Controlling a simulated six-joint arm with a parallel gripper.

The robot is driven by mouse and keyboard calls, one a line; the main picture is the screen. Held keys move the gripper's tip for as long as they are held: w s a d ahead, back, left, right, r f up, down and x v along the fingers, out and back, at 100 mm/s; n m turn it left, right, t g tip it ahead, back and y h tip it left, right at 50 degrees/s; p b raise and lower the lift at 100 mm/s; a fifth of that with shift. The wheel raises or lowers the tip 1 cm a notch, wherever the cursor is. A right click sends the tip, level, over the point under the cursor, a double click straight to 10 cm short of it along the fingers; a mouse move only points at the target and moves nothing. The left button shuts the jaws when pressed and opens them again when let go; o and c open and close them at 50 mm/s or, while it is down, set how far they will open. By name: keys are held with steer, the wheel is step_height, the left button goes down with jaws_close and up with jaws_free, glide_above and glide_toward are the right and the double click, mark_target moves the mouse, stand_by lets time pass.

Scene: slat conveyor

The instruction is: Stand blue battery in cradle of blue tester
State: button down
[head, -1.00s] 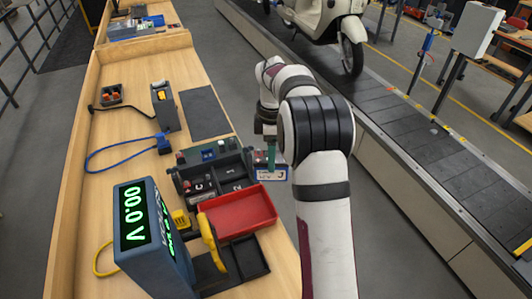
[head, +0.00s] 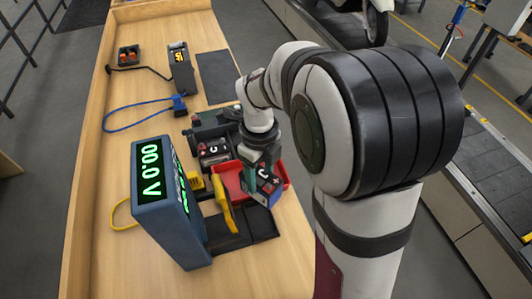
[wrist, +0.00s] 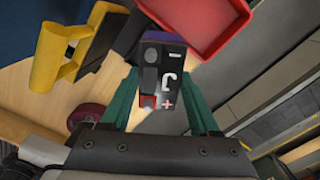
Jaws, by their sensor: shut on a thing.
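My gripper (head: 261,164) is shut on the blue battery (head: 266,190), with its green fingers on either side. In the wrist view the battery (wrist: 165,60) shows a dark top with minus and plus marks, between the fingers of my gripper (wrist: 162,100). The blue tester (head: 162,212) stands to the left, its green display reading 00.0 V. Its yellow clamp (head: 225,205) stands beside a dark base (head: 232,238), left of the battery. The battery appears in front of the red tray (head: 226,181); whether it touches anything below cannot be told.
A dark tray (head: 203,131) holding other batteries lies behind the red tray. A conveyor (head: 490,185) runs at right.

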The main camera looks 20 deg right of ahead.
mark_target(260, 203)
steer(key=m, duration=0.2)
steer(key=s+m, duration=0.1)
steer(key=m, duration=0.1)
steer(key=s+a+m, duration=0.1)
steer(key=m, duration=0.1)
steer(key=shift+s+f, duration=0.15)
steer(key=shift+s, duration=0.05)
steer(key=shift+s+a+f+m, duration=0.1)
steer(key=shift+f+m, duration=0.1)
steer(key=shift+m, duration=0.1)
steer(key=shift+f, duration=3.35)
steer(key=shift+f, duration=1.4)
steer(key=shift+c, duration=0.2)
jaws_free()
step_height(260, 203, up, 16)
steer(key=shift+f, duration=0.1)
